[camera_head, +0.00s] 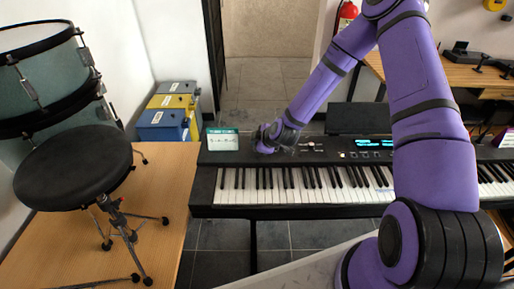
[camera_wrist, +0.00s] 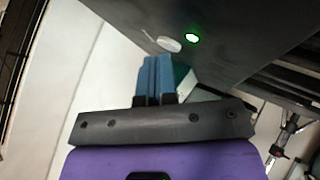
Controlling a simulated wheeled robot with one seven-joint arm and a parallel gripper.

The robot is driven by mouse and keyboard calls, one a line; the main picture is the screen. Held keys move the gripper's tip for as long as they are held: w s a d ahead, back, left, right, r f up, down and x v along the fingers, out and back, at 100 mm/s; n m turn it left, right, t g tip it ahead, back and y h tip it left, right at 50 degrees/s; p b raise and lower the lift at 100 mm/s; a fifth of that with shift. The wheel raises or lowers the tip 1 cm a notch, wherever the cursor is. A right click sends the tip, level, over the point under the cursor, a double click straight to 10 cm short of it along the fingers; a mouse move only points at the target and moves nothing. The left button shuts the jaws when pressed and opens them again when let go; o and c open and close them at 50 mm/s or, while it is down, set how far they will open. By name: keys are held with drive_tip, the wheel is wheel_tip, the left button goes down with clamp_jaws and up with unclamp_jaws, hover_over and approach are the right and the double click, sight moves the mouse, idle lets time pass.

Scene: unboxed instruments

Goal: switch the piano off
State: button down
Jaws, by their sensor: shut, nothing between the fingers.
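The piano (camera_head: 205,180) is a long black keyboard with white and black keys, standing across the middle of the head view. My purple arm reaches over it, and my gripper (camera_head: 265,142) is low at the left part of its top panel. In the wrist view the blue fingers of my gripper (camera_wrist: 157,60) are shut together and empty. Just beyond their tips, on the dark panel (camera_wrist: 255,30), are a grey round button (camera_wrist: 169,44) and a glowing green light (camera_wrist: 192,38). I cannot tell whether the fingertips touch the panel. The button is hidden in the head view.
A small teal-and-white card (camera_head: 222,139) stands on the piano's left end, close to my gripper. A black stool (camera_head: 75,168) and drums (camera_head: 45,70) are at the left. Coloured boxes (camera_head: 165,117) stand behind. A lit display (camera_head: 372,143) is on the piano's panel.

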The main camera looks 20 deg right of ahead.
idle(0.3)
drive_tip(key=shift+r, duration=0.55)
drive_tip(key=shift+r, duration=0.1)
drive_tip(key=shift+r, duration=2.9)
